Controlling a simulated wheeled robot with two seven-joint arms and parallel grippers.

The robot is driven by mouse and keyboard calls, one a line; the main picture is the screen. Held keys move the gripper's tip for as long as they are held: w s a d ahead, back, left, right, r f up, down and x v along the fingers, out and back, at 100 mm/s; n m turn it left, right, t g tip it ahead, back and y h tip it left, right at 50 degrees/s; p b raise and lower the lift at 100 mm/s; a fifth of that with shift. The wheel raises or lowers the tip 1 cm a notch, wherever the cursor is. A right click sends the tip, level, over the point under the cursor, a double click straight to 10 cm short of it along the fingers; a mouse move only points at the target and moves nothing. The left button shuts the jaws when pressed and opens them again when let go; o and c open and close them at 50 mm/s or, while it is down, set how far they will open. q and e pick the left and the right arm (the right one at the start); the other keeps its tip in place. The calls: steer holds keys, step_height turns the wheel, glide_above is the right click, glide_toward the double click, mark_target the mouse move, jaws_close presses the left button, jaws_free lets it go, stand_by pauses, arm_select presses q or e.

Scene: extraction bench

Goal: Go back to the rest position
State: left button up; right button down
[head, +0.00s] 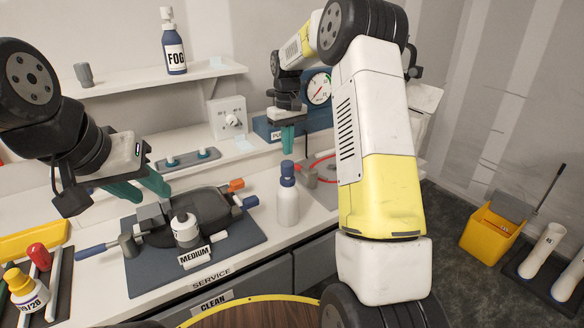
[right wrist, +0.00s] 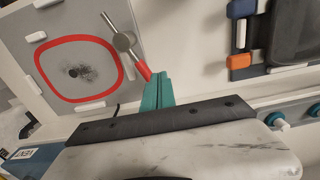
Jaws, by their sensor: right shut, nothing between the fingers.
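My right gripper (head: 287,147) hangs above the back of the bench, in front of the blue box with the gauge. Its teal fingers are together and empty, as the right wrist view (right wrist: 160,78) also shows. My left gripper (head: 150,195) is at the left, above the service mat. Its two teal fingers stand apart with nothing seen between them. My right arm crosses the middle of the head view and hides part of the bench.
A white bottle with a blue cap (head: 288,206) stands near my right gripper. A metal tool with a red end (right wrist: 124,42) lies by a red ring (right wrist: 42,82). A FOG bottle (head: 174,52) stands on the shelf.

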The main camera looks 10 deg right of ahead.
steer(key=s+r+m+t, duration=0.1)
steer(key=s+r+t, duration=0.2)
steer(key=s+r, duration=1.1)
steer(key=s+a+f+m+t+y, duration=0.1)
steer(key=s+a+m+t+y, duration=0.1)
steer(key=s, duration=1.8)
steer(key=shift+f+t, duration=0.35)
steer(key=shift+t, duration=0.25)
